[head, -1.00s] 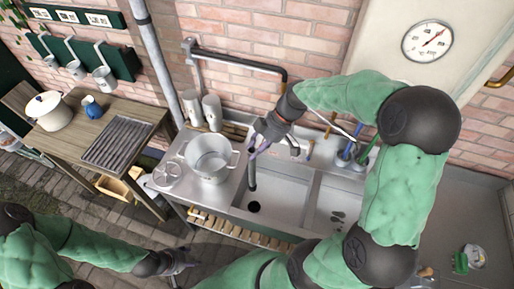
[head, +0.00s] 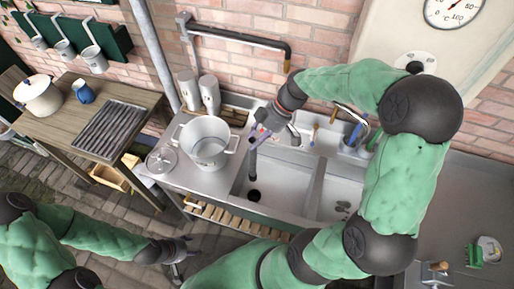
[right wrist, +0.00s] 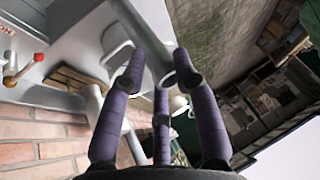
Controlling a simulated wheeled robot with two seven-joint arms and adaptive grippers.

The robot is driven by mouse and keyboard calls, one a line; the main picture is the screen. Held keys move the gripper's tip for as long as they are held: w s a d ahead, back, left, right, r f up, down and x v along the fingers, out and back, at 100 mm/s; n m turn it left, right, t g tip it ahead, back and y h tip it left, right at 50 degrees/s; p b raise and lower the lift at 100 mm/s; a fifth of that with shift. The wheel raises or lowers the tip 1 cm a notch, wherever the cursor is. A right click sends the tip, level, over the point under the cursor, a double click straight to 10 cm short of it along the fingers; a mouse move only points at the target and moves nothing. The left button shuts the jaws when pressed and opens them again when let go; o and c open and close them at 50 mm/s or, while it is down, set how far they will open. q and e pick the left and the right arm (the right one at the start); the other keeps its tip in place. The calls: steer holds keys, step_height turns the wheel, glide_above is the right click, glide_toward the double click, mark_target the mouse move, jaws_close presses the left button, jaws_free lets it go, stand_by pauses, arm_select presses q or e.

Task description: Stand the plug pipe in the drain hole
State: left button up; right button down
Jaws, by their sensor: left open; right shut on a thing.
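The plug pipe (head: 252,163) is a dark grey tube hanging roughly upright over the left sink basin (head: 285,178). My right gripper (head: 259,138) is shut on its upper part. In the right wrist view the pipe (right wrist: 147,42) shows between the purple fingers (right wrist: 160,90), with one open end near them. The drain hole (head: 254,196) is a dark round opening in the basin floor. The pipe's lower end appears just above it in the head view, with a small gap; its exact height is unclear. My left gripper (head: 183,250) is open and empty, over the paving.
A large pot (head: 205,142) stands on the drainboard left of the basin, with a glass lid (head: 161,160) beside it. The tap (head: 292,132) is just right of my right gripper. A divider (head: 316,185) separates the two basins.

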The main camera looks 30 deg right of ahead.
step_height(320, 180, down, 2)
steer(key=b, duration=0.9)
glide_toward(253, 174)
steer(key=shift+w+a+f, duration=0.3)
steer(key=shift+a+f, duration=0.2)
steer(key=shift+f, duration=0.1)
steer(key=shift+w+a+f, duration=0.3)
steer(key=shift+a+f, duration=0.2)
steer(key=shift+f, duration=0.1)
steer(key=shift+w+a+f, duration=0.3)
steer(key=shift+a+f, duration=0.2)
steer(key=shift+f, duration=0.1)
arm_select(q)
step_height(253, 174, down, 12)
steer(key=b, duration=0.2)
arm_select(e)
steer(key=shift+f, duration=1.1)
arm_select(q)
steer(key=shift+f+b, duration=0.3)
arm_select(e)
steer(key=shift+s, duration=0.25)
arm_select(q)
steer(key=shift+f+b, duration=2.55)
arm_select(e)
steer(key=shift+f, duration=2.7)
steer(key=c, duration=0.9)
jaws_free()
steer(key=shift+o, duration=0.2)
